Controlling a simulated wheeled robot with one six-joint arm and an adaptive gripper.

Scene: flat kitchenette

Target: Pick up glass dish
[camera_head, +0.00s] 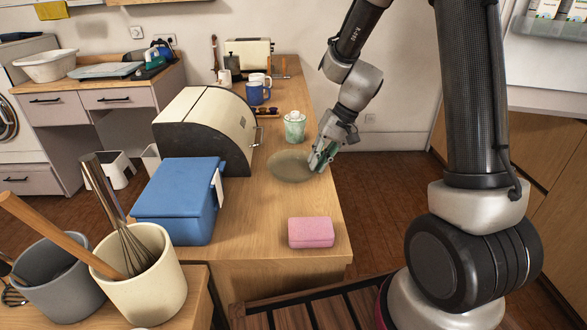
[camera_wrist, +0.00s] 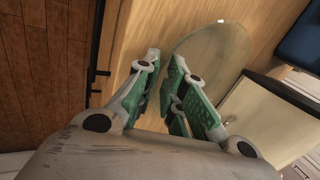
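The glass dish (camera_head: 290,165) is a thin, see-through oval lying on the wooden counter, right of the bread box. My gripper (camera_head: 318,163) is low at the dish's right edge, pointing down. In the wrist view, the dish (camera_wrist: 217,50) reaches from the fingertips to the upper right. The green-padded fingers of my gripper (camera_wrist: 165,70) stand close together by its near rim, with a narrow gap between them. I cannot tell whether the rim is between the pads or gripped.
A pale green jar (camera_head: 294,128) stands just behind the dish. The cream bread box (camera_head: 208,128) and a blue box (camera_head: 180,200) are to the left. A pink block (camera_head: 311,232) lies nearer the front. Mugs (camera_head: 256,92) stand farther back.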

